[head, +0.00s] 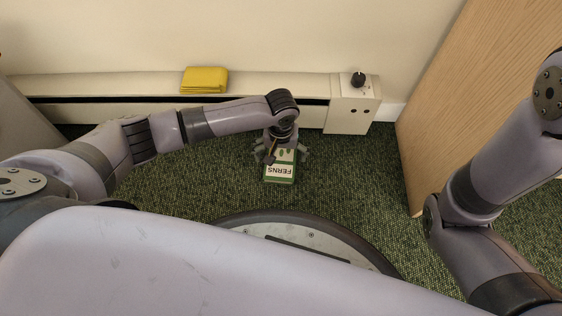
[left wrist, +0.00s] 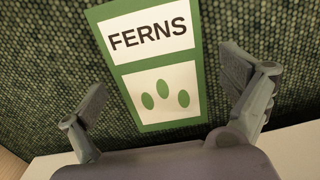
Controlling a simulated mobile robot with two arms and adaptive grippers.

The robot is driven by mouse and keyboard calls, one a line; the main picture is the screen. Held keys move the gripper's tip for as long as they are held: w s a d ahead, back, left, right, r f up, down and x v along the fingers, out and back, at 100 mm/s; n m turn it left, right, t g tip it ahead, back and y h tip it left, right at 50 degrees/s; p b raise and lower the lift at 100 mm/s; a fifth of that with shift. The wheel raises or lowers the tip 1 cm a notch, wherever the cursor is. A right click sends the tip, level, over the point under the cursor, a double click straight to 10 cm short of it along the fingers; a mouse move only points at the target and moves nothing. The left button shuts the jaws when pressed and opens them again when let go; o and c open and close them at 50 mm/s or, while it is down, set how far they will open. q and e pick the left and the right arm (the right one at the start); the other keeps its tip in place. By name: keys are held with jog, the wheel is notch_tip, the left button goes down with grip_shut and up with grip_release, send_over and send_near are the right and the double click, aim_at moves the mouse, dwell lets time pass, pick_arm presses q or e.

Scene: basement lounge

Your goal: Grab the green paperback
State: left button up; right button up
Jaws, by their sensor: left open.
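The green paperback (head: 279,173) lies flat on the green carpet in front of the wall heater. Its cover has a white label reading FERNS and a panel of green leaf shapes. In the left wrist view the paperback (left wrist: 152,62) lies between the two spread fingers. My left gripper (head: 281,150) is open above the book, covering its far end in the head view. In the left wrist view the left gripper (left wrist: 168,90) has clear gaps to both sides of the book, and it holds nothing. My right arm shows at the right, but its gripper is out of view.
A baseboard heater (head: 120,85) with a black knob (head: 358,79) runs along the wall behind the book. A wooden panel (head: 450,110) stands at the right. Carpet beside the book is clear.

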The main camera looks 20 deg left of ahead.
pick_arm(q)
jog(key=shift+c, duration=0.4)
jog(key=c, duration=1.3)
jog(key=shift+r, duration=0.1)
